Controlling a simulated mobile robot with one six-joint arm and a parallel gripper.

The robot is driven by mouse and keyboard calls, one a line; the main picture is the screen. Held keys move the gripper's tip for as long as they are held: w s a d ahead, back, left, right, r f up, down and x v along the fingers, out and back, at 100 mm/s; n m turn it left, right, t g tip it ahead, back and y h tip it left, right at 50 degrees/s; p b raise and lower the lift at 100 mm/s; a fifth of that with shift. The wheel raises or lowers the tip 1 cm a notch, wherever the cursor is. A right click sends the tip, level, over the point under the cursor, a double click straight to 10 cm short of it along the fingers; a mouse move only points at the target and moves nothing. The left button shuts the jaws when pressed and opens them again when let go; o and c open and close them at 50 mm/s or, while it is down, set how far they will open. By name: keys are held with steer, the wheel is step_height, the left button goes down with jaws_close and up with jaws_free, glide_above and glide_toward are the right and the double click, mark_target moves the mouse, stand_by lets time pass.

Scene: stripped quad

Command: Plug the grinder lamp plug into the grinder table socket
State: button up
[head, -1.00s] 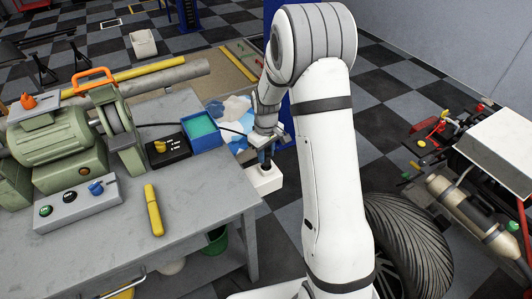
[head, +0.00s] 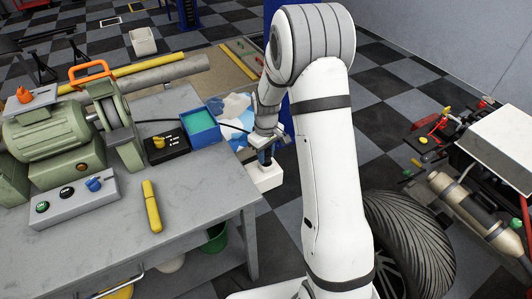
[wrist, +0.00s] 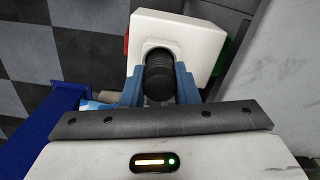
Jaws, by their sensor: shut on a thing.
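The grinder table socket is a white box (head: 264,177) at the right edge of the grey table. In the wrist view the white socket box (wrist: 180,35) fills the upper middle. The plug, a dark ribbed cylinder (wrist: 159,77), is between the blue fingers of my gripper (wrist: 160,88), which is shut on it. The plug is lined up over a round-edged recess in the socket face. Its tip is hidden, so I cannot tell how deep it sits. In the head view my gripper (head: 266,154) is just above the socket, and a black cable (head: 232,126) runs left from it.
A large tyre (head: 410,240) stands at right.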

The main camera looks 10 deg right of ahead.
mark_target(266, 151)
steer(key=shift+f+b, duration=0.4)
steer(key=shift+f, duration=0.2)
steer(key=o, duration=1.1)
steer(key=shift+r, duration=0.1)
step_height(266, 151, up, 8)
steer(key=shift+f, duration=0.15)
